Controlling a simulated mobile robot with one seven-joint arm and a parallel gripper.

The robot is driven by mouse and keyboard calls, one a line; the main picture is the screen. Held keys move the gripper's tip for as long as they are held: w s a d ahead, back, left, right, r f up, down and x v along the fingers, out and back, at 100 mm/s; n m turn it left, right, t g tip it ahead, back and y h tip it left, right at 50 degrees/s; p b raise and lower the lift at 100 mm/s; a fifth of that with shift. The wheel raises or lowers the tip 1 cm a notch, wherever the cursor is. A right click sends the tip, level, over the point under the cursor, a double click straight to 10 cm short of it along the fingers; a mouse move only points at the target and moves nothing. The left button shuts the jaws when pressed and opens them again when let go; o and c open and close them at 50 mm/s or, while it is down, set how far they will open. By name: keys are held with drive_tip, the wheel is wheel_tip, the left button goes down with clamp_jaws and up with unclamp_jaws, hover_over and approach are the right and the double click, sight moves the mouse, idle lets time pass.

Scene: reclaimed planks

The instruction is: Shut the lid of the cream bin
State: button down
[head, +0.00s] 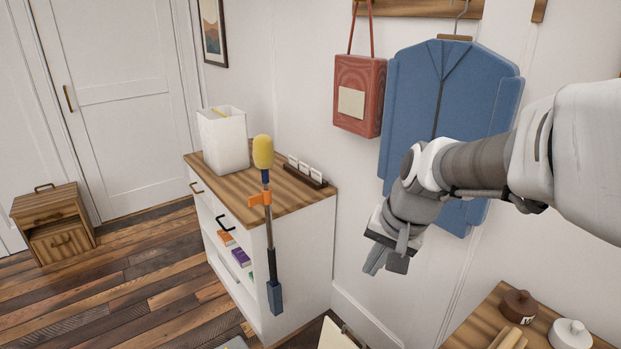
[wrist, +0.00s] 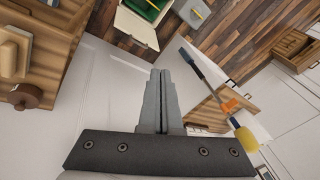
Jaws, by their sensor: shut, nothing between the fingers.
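The cream bin (wrist: 159,10) is partly in the wrist view at the top edge, with dark green contents showing in its open top. A cream panel that looks like its lid (wrist: 136,28) stands open on the near side. In the head view only a cream corner (head: 337,336) of it shows at the bottom edge; the rest is cut off. My gripper (head: 376,264) is shut and empty, pointing down in front of the wall, above and apart from the bin. Its closed fingers also show in the wrist view (wrist: 157,78).
A white cabinet (head: 305,245) with a wooden top stands left of my gripper. A yellow-headed pole (head: 268,215) stands before it. A blue garment (head: 450,85) and red bag (head: 358,95) hang behind. A wooden surface with jars (head: 519,306) is at lower right.

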drive_tip(key=w+d+f+m+h+b, duration=0.1)
drive_tip(key=w+f+b, duration=0.3)
drive_tip(key=f, duration=1.1)
drive_tip(key=w+d+f+m+g+h+b, duration=0.1)
drive_tip(key=w+f+b, duration=0.4)
drive_tip(key=f, duration=1)
drive_tip(key=w+d+f+m+h+b, duration=0.2)
drive_tip(key=w+f+m+b, duration=0.2)
drive_tip(key=w+f, duration=0.5)
drive_tip(key=shift+w+d+f+g+h+b, duration=0.15)
drive_tip(key=shift+d+f+g+h+b, duration=0.2)
drive_tip(key=shift+f, duration=2.65)
drive_tip(key=shift+a, duration=0.2)
